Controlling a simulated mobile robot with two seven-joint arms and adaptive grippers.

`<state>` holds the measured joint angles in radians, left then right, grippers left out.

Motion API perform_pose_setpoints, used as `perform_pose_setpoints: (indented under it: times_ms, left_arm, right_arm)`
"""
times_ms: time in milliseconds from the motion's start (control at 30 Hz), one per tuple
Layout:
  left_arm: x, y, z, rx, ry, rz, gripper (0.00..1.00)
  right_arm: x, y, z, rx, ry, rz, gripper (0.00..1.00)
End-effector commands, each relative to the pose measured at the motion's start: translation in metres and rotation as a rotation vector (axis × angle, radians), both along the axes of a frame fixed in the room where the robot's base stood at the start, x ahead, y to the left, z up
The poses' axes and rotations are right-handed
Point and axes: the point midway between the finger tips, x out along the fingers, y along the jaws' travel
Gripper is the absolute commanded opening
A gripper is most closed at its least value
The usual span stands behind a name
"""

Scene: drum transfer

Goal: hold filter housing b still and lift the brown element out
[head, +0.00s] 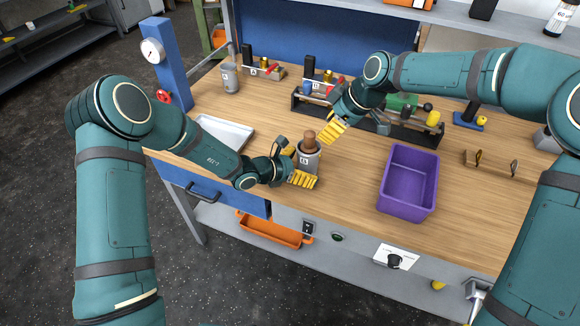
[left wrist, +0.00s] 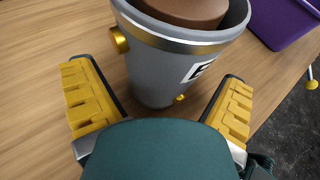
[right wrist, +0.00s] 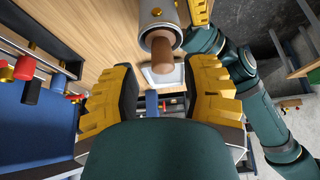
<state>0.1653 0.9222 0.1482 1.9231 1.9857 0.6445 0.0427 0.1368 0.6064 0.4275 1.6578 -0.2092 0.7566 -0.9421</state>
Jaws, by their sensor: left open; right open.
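A grey filter housing (head: 308,160) with a partly readable letter label stands upright on the bench, and the brown element (head: 309,138) sticks out of its top. My left gripper (head: 297,167) is open low at the housing, with a yellow finger on either side. In the left wrist view the housing (left wrist: 170,65) stands between and ahead of the spread fingers, with a gap on each side. My right gripper (head: 342,123) is open, above and right of the housing. In the right wrist view the brown element (right wrist: 162,47) lies ahead of its open fingers.
A purple bin (head: 408,182) stands to the right and a pale tray (head: 225,132) to the left. Another grey housing (head: 230,78) stands at the back left. A rack with a green part (head: 402,103) lies behind my right gripper.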

Motion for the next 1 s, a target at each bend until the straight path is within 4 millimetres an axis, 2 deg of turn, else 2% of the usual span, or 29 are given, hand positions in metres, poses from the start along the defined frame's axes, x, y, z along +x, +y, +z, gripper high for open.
perform_pose_setpoints:
  times_ms: [200, 567, 667, 800, 900, 967, 1000]
  left_arm:
    - [0.01, -0.016, -0.008, 0.001, 0.0, 0.0, 0.98]
    - [0.013, -0.018, -0.009, 0.002, -0.001, 0.001, 0.98]
    - [0.013, -0.018, -0.009, 0.002, -0.001, 0.001, 0.66]
    - [0.013, -0.018, -0.009, 0.001, 0.001, 0.0, 0.17]
    - [0.013, -0.018, -0.009, 0.001, 0.0, 0.001, 0.16]
    - [0.013, -0.018, -0.009, 0.001, 0.0, 0.001, 0.16]
    - [0.013, -0.018, -0.009, 0.001, 0.0, 0.001, 0.16]
  right_arm:
    - [0.0, 0.0, 0.0, 0.0, 0.0, 0.0, 0.46]
    - [0.0, 0.0, 0.0, 0.0, 0.0, 0.0, 0.46]
    - [0.0, 0.0, 0.0, 0.0, 0.0, 0.0, 0.46]
    - [0.0, 0.0, 0.0, 0.0, 0.0, 0.0, 0.46]
    - [0.0, 0.0, 0.0, 0.0, 0.0, 0.0, 0.46]
    - [0.0, 0.0, 0.0, 0.0, 0.0, 0.001, 0.66]
    - [0.0, 0.001, 0.0, -0.003, 0.0, 0.004, 0.67]
